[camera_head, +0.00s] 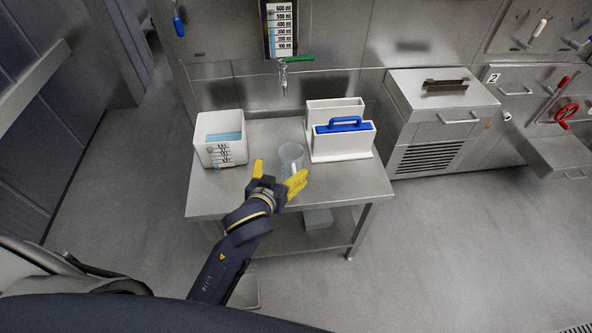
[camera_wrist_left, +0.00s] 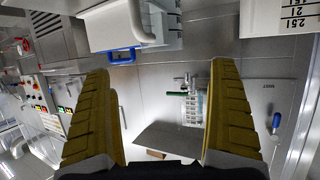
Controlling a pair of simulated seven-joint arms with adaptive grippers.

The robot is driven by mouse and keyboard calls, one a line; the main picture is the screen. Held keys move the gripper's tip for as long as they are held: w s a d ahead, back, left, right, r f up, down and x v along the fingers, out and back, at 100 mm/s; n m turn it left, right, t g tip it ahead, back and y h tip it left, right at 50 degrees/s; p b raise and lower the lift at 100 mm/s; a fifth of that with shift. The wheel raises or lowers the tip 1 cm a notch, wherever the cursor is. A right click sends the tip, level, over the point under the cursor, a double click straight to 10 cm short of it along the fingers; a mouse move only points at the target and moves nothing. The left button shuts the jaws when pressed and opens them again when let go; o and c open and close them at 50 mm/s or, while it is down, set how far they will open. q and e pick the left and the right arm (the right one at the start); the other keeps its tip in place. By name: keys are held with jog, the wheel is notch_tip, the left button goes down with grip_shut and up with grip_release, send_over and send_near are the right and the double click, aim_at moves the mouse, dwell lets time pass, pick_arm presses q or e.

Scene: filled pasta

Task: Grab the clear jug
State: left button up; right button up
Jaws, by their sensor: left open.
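The clear jug (camera_head: 291,154) stands upright on the steel table (camera_head: 345,183), between the white container and the white holder in the head view. Its lower front is partly hidden by my left gripper (camera_head: 281,168). That gripper has yellow fingers spread wide, open and empty, just in front of the jug. I cannot tell whether a finger touches it. In the left wrist view the open fingers (camera_wrist_left: 163,68) frame a wide gap, and I cannot clearly make out the jug there. My right gripper is not in view.
A white graduated container (camera_head: 207,155) with blue liquid stands left of the jug. A white holder (camera_head: 340,146) with a blue handle (camera_head: 344,124) stands close on the right. A green-handled tap (camera_head: 283,75) hangs behind. The table's front right is clear.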

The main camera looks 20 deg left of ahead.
pick_arm(q)
send_near(294, 149)
jog(key=x, duration=0.3)
jog(key=shift+x, duration=2.8)
jog(key=shift+f, duration=0.1)
jog(key=c, duration=1.7)
